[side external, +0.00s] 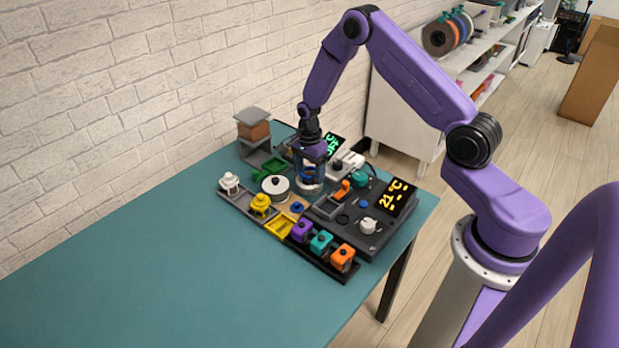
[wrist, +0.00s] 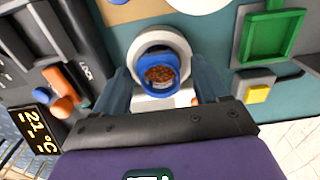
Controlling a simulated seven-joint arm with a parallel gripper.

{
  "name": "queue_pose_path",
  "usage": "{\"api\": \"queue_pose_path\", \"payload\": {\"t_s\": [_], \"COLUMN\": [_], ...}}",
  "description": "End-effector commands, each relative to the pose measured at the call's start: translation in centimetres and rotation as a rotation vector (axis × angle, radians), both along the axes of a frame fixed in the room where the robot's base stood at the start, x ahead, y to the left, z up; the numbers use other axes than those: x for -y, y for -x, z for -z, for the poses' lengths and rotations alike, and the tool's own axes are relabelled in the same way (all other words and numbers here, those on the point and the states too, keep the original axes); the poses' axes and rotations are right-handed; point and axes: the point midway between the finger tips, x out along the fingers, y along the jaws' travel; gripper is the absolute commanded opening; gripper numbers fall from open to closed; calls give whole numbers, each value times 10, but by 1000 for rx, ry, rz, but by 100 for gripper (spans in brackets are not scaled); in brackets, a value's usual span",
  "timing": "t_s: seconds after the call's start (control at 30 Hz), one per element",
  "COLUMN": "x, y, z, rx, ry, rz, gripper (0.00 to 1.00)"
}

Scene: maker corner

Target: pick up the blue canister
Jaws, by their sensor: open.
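The blue canister (wrist: 148,67) shows in the wrist view as a round blue rim around brown grainy contents. It sits in or on a white ring-shaped holder (wrist: 160,35). My gripper (wrist: 163,78) is open, with one finger on each side of the canister; I cannot tell whether either finger touches it. In the side view my gripper (side external: 310,178) points down over this spot at the back of the station. Its fingers partly hide the canister there.
A tray row in front holds white (side external: 230,183), yellow (side external: 261,205), purple (side external: 302,230), teal (side external: 321,242) and orange (side external: 343,257) canisters. A dark console (side external: 340,222) with a lit display (side external: 397,195) stands right. A green square holder (wrist: 275,35) is nearby. The left tabletop (side external: 150,265) is clear.

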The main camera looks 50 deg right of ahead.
Motion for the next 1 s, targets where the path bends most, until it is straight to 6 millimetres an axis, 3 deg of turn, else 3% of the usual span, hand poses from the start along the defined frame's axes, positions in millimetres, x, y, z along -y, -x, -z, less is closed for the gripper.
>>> {"api": "queue_pose_path", "payload": {"t_s": [0.33, 0.5, 0.53, 1.0], "x": [0, 0, 0, 0], "y": [0, 0, 0, -1], "z": [7, 7, 7, -2], "rx": [0, 0, 0, 3], "ry": [0, 0, 0, 0], "rz": [0, 0, 0, 0], "gripper": [73, 18, 12, 12]}}
